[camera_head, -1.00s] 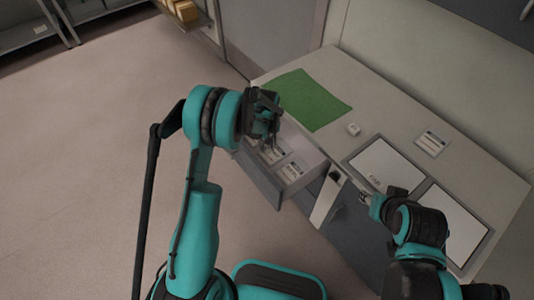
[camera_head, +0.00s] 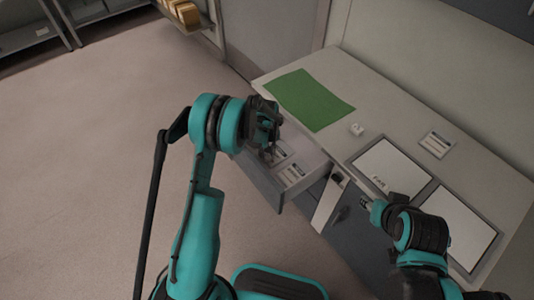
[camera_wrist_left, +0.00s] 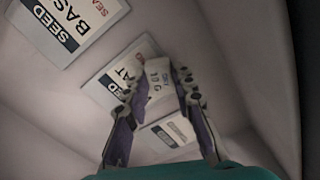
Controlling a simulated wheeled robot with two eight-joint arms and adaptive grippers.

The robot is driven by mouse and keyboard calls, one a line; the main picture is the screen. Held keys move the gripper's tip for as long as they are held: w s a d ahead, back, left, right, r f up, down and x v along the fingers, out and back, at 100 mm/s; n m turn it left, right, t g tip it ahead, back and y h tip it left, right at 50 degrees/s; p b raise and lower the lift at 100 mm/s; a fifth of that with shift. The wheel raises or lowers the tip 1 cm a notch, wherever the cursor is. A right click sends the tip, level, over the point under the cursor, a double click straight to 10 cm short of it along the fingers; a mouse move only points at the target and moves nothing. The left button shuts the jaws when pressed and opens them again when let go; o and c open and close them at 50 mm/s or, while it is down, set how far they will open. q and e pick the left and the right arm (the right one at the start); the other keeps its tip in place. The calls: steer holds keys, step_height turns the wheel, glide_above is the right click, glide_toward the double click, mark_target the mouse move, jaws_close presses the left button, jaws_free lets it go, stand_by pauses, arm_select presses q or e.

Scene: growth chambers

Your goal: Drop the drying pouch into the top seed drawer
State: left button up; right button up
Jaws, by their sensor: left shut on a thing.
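The drying pouch (camera_wrist_left: 157,80) is a small white packet with dark print, seen in the left wrist view between the fingers of my left gripper (camera_wrist_left: 158,98). In the head view that gripper (camera_head: 268,152) is over the pulled-out top seed drawer (camera_head: 265,187) and hides the pouch. The gripper is shut on the pouch, with the drawer's inside below it. Labelled seed packets (camera_head: 291,172) lie in the drawer. My right gripper (camera_head: 366,203) is near the bench's front edge; its jaws are too small to read.
The bench holds a green mat (camera_head: 308,98), a small white block (camera_head: 356,129), a label card (camera_head: 437,144) and two framed pale panels (camera_head: 390,165). A white strip (camera_head: 326,204) shows on the cabinet front. The floor to the left is clear.

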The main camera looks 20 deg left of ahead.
arm_select(q)
steer(key=shift+f, duration=0.2)
steer(key=o, duration=0.8)
steer(key=shift+r, duration=0.1)
